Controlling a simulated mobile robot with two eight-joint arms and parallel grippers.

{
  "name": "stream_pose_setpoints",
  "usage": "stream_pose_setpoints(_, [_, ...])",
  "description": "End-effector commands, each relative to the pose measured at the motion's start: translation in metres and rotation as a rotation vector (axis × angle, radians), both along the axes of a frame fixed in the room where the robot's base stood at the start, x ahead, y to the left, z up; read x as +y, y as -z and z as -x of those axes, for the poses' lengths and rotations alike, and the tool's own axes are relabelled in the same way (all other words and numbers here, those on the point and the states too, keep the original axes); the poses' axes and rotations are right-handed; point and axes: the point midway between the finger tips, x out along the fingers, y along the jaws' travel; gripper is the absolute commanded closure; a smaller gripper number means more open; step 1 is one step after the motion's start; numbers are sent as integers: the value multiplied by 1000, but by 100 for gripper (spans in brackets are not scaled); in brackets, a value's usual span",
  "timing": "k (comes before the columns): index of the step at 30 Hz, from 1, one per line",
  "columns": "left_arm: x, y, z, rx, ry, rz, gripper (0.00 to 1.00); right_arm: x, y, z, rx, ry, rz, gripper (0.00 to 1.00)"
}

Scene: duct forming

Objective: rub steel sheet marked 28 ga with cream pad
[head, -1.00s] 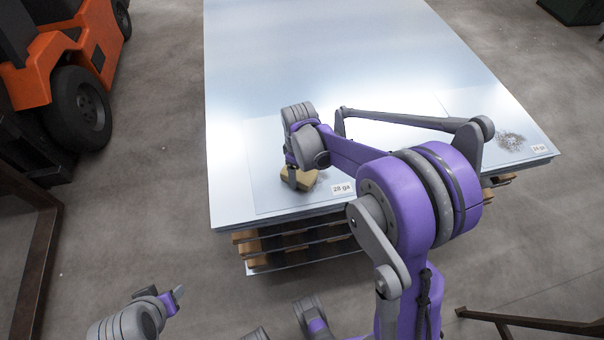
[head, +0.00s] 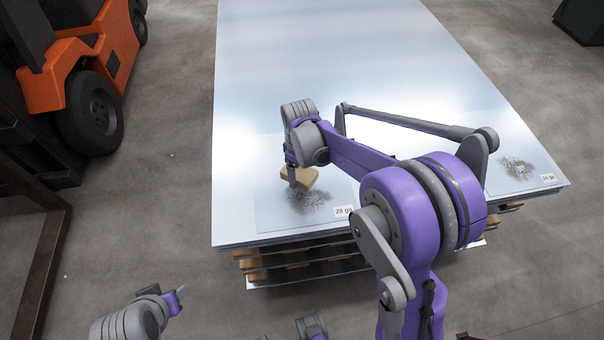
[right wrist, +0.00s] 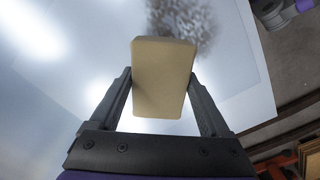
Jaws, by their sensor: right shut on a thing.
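The steel sheet marked 28 ga (head: 268,205) lies flat at the near left of the stack, its white label (head: 344,211) at its near right. A dark speckled smudge (head: 312,204) marks it left of the label. My right gripper (right wrist: 163,98) is shut on the cream pad (right wrist: 160,62), with one finger on each side. In the head view the pad (head: 307,178) is at the far edge of the smudge, low over the sheet; I cannot tell whether it touches. My left gripper (head: 178,293) is low at the left, away from the stack; its jaw opening is unclear.
A second smudged sheet (head: 500,178) with its own label lies at the stack's right corner. The large sheet stack (head: 330,60) rests on wooden pallets (head: 300,264). An orange forklift (head: 75,70) stands at the left. Floor between them is clear.

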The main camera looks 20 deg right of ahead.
Motion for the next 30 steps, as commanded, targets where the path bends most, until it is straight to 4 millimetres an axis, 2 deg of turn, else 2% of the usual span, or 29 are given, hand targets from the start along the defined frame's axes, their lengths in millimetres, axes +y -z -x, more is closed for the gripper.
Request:
stream_pose_setpoints(3, [0,-10,-2,-4,0,0,50,3,-14,-2,-1,0,0,80])
stream_pose_setpoints(12, [0,-24,-6,-11,0,0,50,7,-35,-6,0,2,0,80])
stream_pose_setpoints(30, [0,-24,-6,-11,0,0,50,7,-35,-6,0,3,0,80])
